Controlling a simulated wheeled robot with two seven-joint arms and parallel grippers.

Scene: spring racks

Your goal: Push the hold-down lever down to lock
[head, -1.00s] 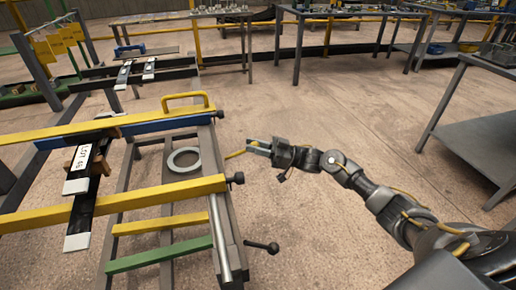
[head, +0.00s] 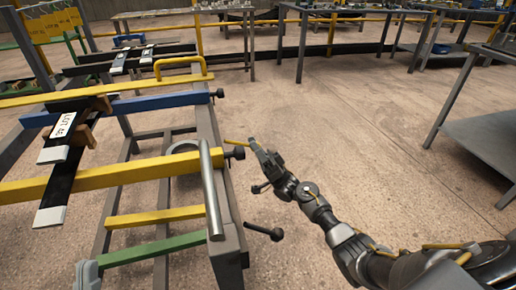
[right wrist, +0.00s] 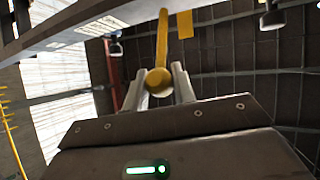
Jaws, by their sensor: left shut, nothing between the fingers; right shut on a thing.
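A steel tube (head: 210,190), which looks like the hold-down lever, now lies over the near yellow beam (head: 140,171) at the rack's right side, tilted. A short dark arm with a black knob (head: 277,234) sticks out right of its lower end. My right gripper (head: 256,146) is shut on a yellow rod (head: 236,142), right of the beam's end and apart from the tube. The right wrist view shows the rod's round end (right wrist: 158,82) between the fingers. My left gripper (head: 88,275) barely shows at the lower left, shut and empty, its fingertips unclear.
Dark leaf springs (head: 70,155) with a LOT 46 label lie across the rack's left. A blue beam (head: 150,104) and a green rail (head: 150,249) cross the frame. Grey tables stand behind and at right.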

